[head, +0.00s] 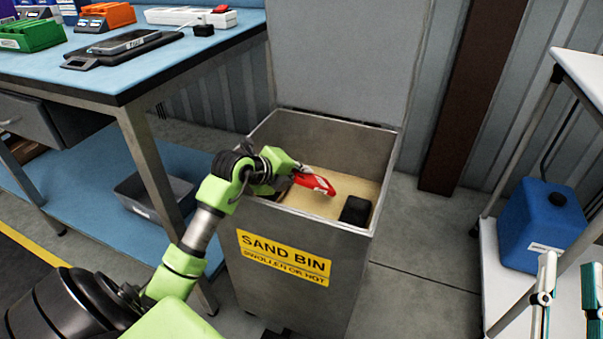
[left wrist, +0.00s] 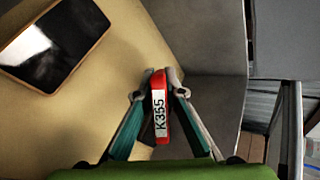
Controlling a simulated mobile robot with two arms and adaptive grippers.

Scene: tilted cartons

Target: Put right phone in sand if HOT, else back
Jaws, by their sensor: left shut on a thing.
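My left gripper (head: 292,178) is shut on a red phone (head: 314,182) and holds it inside the open mouth of the sand bin (head: 250,215), above the sand. In the left wrist view the red phone (left wrist: 160,108) stands edge-on between the two fingertips (left wrist: 160,85), with a white label reading K355. A dark object (head: 355,210) lies on the sand at the bin's right; the left wrist view shows a dark phone with a glossy screen (left wrist: 52,45) on the sand. My right gripper (head: 568,297) is open and empty at the lower right.
The blue-topped bench (head: 95,75) at left holds another phone (head: 125,42) on a dark stand, green and orange bins, and a white power strip (head: 190,17). The bin's lid (head: 335,55) stands raised. A blue container (head: 543,222) sits on a shelf at right.

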